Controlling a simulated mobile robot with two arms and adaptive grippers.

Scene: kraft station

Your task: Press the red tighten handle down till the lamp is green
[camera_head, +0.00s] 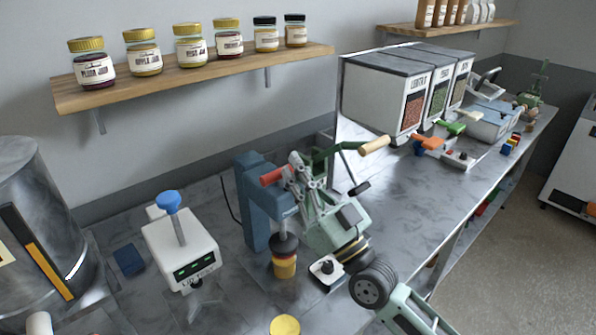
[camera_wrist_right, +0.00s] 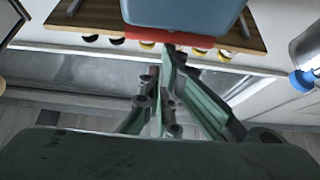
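The red handle (camera_head: 274,175) sticks out near the top of a blue press (camera_head: 257,208). In the right wrist view the red handle (camera_wrist_right: 170,38) lies across just beyond my fingertips, in front of the blue press body (camera_wrist_right: 185,12). My right gripper (camera_head: 296,163) is beside the handle, on its right. Its fingers (camera_wrist_right: 165,72) look closed together with nothing held between them; whether they touch the handle is unclear. A jar (camera_head: 285,264) stands under the press's dark head (camera_head: 285,242). I cannot make out the press's lamp. My left gripper is out of view.
A white lid device (camera_head: 180,246) with a blue knob (camera_head: 168,201) and green lights stands left. A green lever with a cream grip (camera_head: 374,146) is behind my right gripper. A small white button box (camera_head: 325,272) sits below. Jars line the shelf (camera_head: 200,77) above.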

